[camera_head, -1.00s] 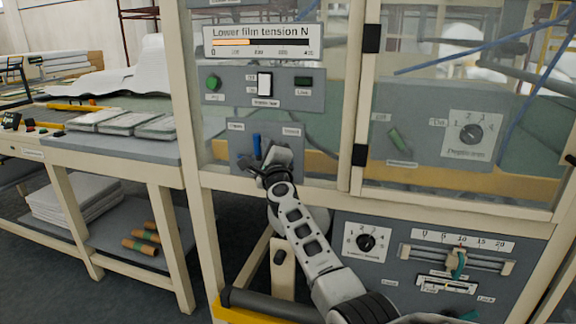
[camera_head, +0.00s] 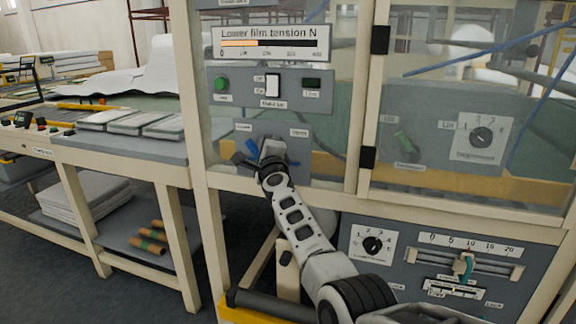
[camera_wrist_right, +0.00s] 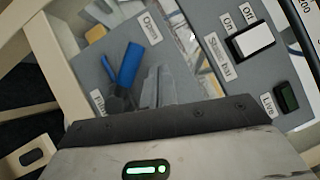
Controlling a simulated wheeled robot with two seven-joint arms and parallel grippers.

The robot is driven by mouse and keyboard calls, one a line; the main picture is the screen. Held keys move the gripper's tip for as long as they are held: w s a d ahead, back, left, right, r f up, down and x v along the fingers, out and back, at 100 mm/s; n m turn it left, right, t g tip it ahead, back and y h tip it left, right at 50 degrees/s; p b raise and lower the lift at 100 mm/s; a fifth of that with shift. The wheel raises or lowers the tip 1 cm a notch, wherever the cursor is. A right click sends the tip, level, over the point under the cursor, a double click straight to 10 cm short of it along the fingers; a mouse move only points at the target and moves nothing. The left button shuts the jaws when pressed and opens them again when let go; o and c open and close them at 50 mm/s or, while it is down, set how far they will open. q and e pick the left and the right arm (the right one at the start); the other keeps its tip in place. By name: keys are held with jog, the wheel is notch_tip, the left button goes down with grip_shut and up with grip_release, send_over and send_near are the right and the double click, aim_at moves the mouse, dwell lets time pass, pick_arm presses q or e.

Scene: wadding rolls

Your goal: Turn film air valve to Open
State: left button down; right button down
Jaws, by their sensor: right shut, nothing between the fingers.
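The film air valve's blue handle (camera_head: 240,158) is on the grey panel (camera_head: 299,166) low behind the machine's front frame, and points left in the head view. In the right wrist view the blue handle (camera_wrist_right: 129,64) tilts up towards the Open label (camera_wrist_right: 150,28). My right gripper (camera_head: 273,148) is shut and empty, just right of the handle and partly covering the valve. Its fingertips (camera_wrist_right: 156,86) are beside the handle's base; whether they touch it I cannot tell. My left gripper is out of view.
A frame post (camera_head: 362,110) stands to the right. A table with pads (camera_head: 137,122) is at left. A lower panel holds a dial (camera_head: 372,245).

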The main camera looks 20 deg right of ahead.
pick_arm(q)
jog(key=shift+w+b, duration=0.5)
jog(key=shift+b, duration=0.1)
pick_arm(e)
jog(key=shift+w+a+f, duration=0.1)
jog(key=shift+w+a, duration=0.45)
jog(key=shift+a, duration=0.05)
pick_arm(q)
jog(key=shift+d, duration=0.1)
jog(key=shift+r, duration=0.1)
